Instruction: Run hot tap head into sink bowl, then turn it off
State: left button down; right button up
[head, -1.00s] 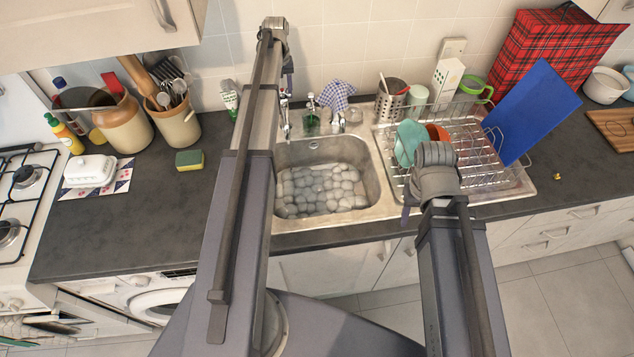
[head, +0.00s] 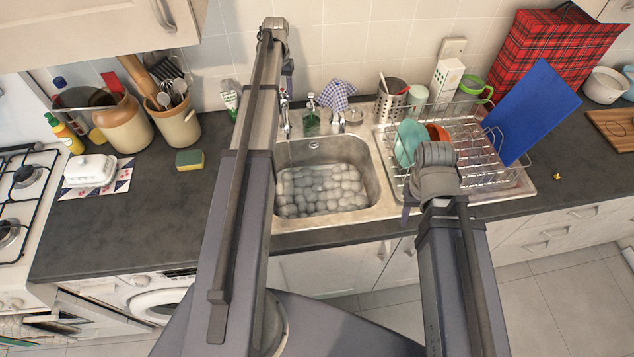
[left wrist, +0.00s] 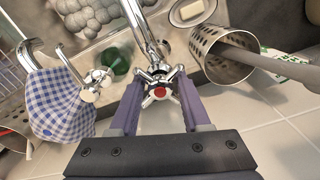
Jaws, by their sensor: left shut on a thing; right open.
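The hot tap head (left wrist: 158,88), a chrome cross handle with a red centre, sits between the purple fingers of my left gripper (left wrist: 153,98) in the left wrist view. The gripper is shut on it. The chrome spout (left wrist: 143,28) rises beside it towards the sink. In the head view my left arm hides the hot tap head. The sink bowl (head: 372,190) holds a bed of rounded pale grey lumps; I cannot tell whether water is running. My right gripper (head: 406,212) is open near the sink's front right edge, mostly hidden by its own wrist.
A dish rack (head: 480,150) with bowls and a blue board (head: 533,112) stands right of the bowl. A green soap bottle (head: 311,120), a checked cloth (head: 338,94) and a utensil holder (head: 390,104) stand behind it. Counter near the sponge (head: 190,160) is clear.

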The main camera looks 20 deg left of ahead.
pick_arm(q)
jog(key=m, duration=0.5)
jog(key=shift+w+r+m, duration=0.1)
jog(key=shift+w+m, duration=0.1)
jog(key=shift+m, duration=0.1)
grip_release()
notch_tip(320, 180, up, 8)
jog(key=p, duration=0.8)
dwell(0.5)
